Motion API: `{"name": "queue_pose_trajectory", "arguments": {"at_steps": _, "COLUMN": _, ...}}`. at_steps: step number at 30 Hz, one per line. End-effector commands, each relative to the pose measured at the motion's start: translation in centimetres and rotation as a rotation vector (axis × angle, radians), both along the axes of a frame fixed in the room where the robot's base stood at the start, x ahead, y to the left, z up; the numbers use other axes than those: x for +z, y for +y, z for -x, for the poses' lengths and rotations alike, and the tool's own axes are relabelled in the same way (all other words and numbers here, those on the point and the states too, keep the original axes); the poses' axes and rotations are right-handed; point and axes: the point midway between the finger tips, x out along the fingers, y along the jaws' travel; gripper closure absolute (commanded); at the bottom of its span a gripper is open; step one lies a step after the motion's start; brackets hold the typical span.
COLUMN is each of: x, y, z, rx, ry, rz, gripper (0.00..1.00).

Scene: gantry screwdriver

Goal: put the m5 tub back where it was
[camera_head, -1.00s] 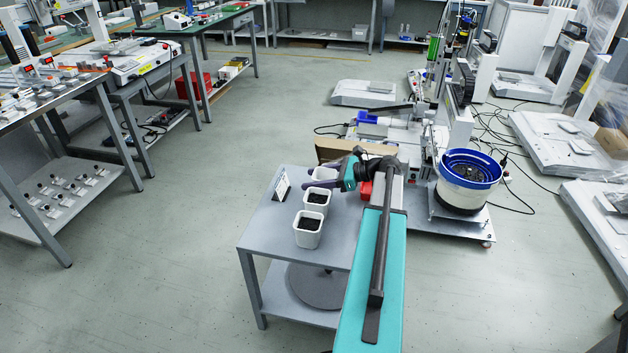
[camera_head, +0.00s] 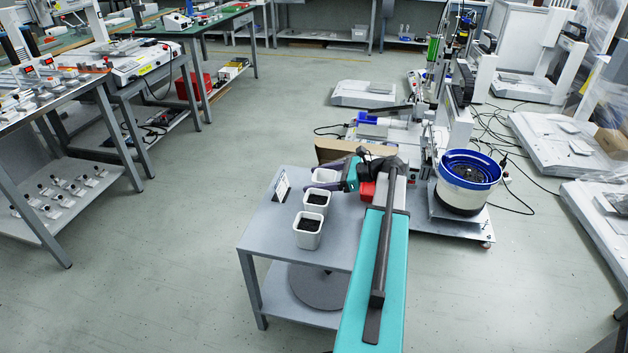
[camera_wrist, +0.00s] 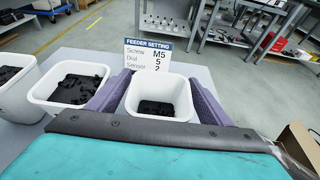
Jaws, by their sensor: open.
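Three white square tubs with dark contents stand in a row on a small grey table. The farthest tub (camera_head: 325,175) is between the two purple fingers of my gripper (camera_wrist: 159,88). In the wrist view this tub (camera_wrist: 160,90) stands upright with a low dark fill, just in front of the sign. The fingers are open on either side of it; whether they touch it is unclear. The middle tub (camera_head: 317,198) and the nearest tub (camera_head: 307,232) are fuller. No tub shows a readable label. A "Feeder setting" sign (camera_wrist: 160,55) reads Screw M5.
The grey table (camera_head: 270,235) has bare room at its near left. The blue-rimmed feeder bowl (camera_head: 469,180) and gantry machine stand to the right.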

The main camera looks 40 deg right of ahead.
Motion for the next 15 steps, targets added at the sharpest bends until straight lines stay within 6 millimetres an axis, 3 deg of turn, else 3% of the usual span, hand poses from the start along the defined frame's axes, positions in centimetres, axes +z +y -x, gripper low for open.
{"name": "queue_pose_trajectory", "arguments": {"at_steps": 15, "x": 2.9, "y": -4.1, "z": 6.4, "rx": -0.002, "ry": 0.0, "rz": 0.0, "gripper": 0.27}}
